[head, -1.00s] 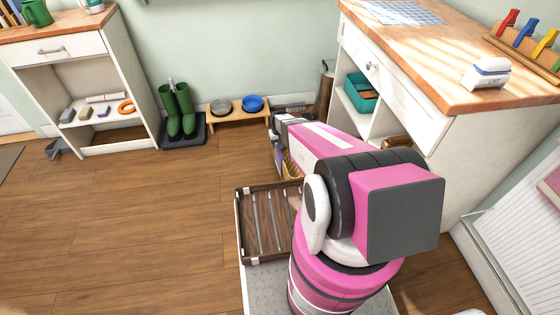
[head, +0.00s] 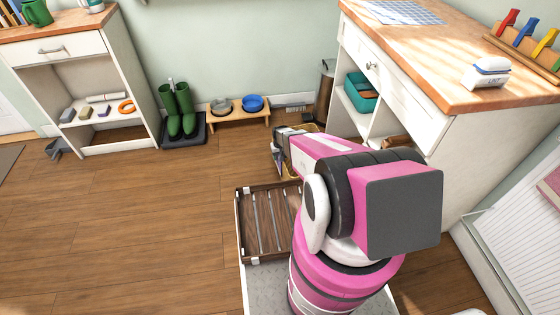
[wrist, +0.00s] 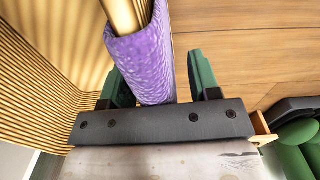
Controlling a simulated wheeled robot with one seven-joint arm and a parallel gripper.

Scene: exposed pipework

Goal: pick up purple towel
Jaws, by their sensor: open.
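The purple towel (wrist: 146,62) hangs folded over the rim of a gold ribbed basket in the wrist view. My gripper (wrist: 162,76) is open, with one green finger on each side of the towel. The towel lies nearer the left finger, with a wider gap on the right, and I cannot tell whether either finger touches it. In the head view my gripper (head: 280,152) is low beside the basket, and the towel is hardly distinguishable there.
The gold basket (wrist: 45,65) stands by the white workbench (head: 395,95). A slatted wooden tray (head: 262,220) is in front. A bowl stand (head: 238,116) and green boots (head: 180,112) are along the wall.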

